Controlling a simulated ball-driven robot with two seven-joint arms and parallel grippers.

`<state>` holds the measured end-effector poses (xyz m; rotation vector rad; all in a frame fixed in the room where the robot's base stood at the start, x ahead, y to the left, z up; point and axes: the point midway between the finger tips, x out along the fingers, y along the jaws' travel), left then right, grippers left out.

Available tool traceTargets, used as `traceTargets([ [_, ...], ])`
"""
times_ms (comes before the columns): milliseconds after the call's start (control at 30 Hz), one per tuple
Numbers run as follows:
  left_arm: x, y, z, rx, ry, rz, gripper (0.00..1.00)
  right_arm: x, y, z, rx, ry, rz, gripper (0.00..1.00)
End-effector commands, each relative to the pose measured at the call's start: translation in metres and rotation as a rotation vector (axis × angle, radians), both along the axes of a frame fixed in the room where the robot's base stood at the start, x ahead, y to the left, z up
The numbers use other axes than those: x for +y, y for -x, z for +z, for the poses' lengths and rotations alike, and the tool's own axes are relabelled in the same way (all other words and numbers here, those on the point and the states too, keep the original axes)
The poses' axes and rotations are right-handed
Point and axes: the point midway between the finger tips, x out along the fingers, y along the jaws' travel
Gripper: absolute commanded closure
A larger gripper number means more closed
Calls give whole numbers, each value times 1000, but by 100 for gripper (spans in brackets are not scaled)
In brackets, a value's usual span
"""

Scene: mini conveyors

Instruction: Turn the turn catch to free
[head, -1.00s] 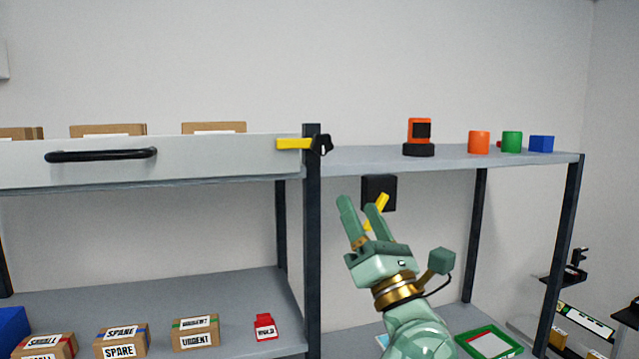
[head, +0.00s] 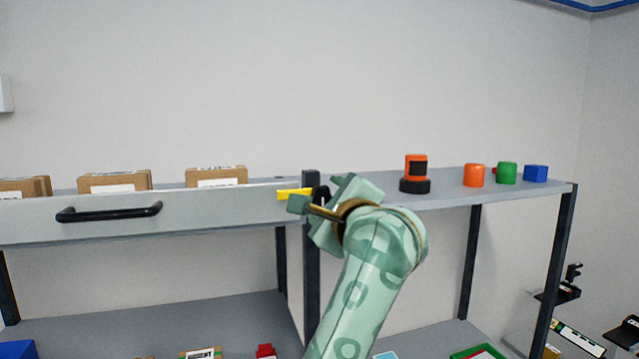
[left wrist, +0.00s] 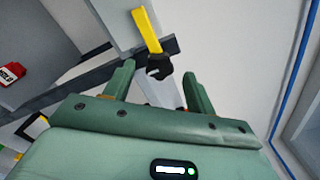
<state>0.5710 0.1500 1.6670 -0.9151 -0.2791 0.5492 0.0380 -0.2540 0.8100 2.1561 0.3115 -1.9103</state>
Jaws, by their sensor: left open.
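The turn catch has a yellow lever (head: 293,194) and a black knob (head: 321,192) at the dark shelf post. In the head view the lever lies level, pointing left across the end of the grey drawer front (head: 225,210). My left gripper (head: 318,201) is open at the catch and partly covers its knob. In the left wrist view the black knob (left wrist: 159,66) shows between and just beyond the open fingertips (left wrist: 158,72), with the yellow lever (left wrist: 146,30) reaching away from it. Contact cannot be told. My right gripper is not in view.
The drawer front has a black handle (head: 110,212), and cartons (head: 216,177) stand behind it. Right of the post, an orange and black device (head: 415,173), an orange cylinder (head: 474,175), a green cylinder (head: 507,172) and a blue cube (head: 536,173) stand on the shelf.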

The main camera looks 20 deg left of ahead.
Motion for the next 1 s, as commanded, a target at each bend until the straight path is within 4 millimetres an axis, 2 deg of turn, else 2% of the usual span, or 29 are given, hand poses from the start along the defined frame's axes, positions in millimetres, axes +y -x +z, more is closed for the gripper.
traceTargets([
  [33,7,-9,5,1,-5,3,44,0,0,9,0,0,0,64],
  [233,22,-33,2,1,-3,1,44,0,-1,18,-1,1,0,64],
  [600,26,-39,-1,1,-1,0,44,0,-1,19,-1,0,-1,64],
  [633,26,-39,-1,1,-1,0,47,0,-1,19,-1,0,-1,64],
  [800,26,-39,0,1,-2,1,94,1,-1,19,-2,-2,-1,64],
  [833,26,-39,0,1,-2,1,100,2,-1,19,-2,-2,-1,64],
  [1000,29,-39,-1,-4,3,0,100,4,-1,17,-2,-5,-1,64],
])
